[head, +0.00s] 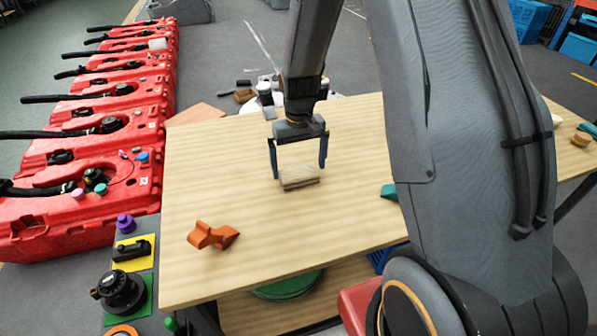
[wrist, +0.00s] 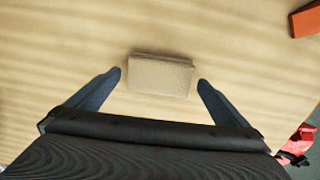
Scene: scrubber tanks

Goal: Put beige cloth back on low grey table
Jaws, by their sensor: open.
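The beige cloth (head: 299,178) looks like a small folded block and lies on the light wooden table (head: 190,165). It also shows in the wrist view (wrist: 160,75), between my fingertips. My gripper (head: 298,171) is open and points down at the cloth, with one blue finger on each side of it. In the wrist view my gripper (wrist: 160,77) shows a small gap between each fingertip and the cloth. I cannot tell how high the fingertips are above the tabletop. I cannot make out a surface that is clearly the low grey table.
An orange piece (head: 213,236) lies at the table's front left. A teal piece (head: 389,192) lies to the right, partly hidden by my arm. Red scrubber tanks (head: 85,150) line the left. A grey panel with knobs (head: 145,280) stands at the lower left.

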